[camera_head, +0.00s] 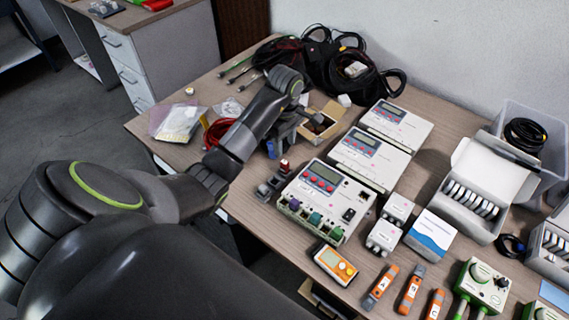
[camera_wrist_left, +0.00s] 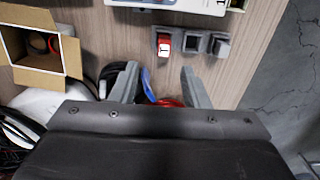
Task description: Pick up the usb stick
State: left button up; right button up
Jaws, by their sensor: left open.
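The usb stick (camera_wrist_left: 164,46) is small and red with a white label, in the wrist view. It sits in the end slot of a row of dark square holders (camera_wrist_left: 193,44). In the head view the usb stick (camera_head: 284,165) is the red top just below my left gripper (camera_head: 281,140). The gripper's two grey fingers are spread apart, and the gripper also shows in the wrist view (camera_wrist_left: 158,88). In that view the usb stick lies ahead of the fingertips, apart from them. My right gripper is not in view.
An open cardboard box (camera_head: 318,128) stands beside my left gripper. A white meter box (camera_head: 327,200) stands right of the holders. Red cable (camera_head: 217,132) and a plastic bag (camera_head: 178,123) lie to the left. A blue strip (camera_wrist_left: 148,86) shows between the fingers.

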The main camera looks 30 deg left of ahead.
aim_at(284, 162)
pick_arm(q)
notch_tip(284, 162, down, 4)
jog(key=b, duration=0.2)
jog(key=shift+r+b, duration=0.2)
jog(key=shift+b, duration=0.15)
jog(key=shift+s+d+f+b, duration=0.1)
jog(key=shift+f+b, duration=0.45)
jog(key=shift+f, duration=0.05)
jog(key=shift+s+d+f+b, duration=0.15)
jog(key=shift+f+b, duration=0.25)
jog(key=shift+f, duration=0.2)
jog(key=shift+s+a+f+b, duration=0.1)
jog(key=shift+f+b, duration=0.3)
jog(key=shift+f, duration=0.15)
jog(key=shift+f+p, duration=0.35)
jog(key=shift+p, duration=0.1)
jog(key=shift+f, duration=0.45)
grip_shut()
jog(key=shift+r, duration=0.1)
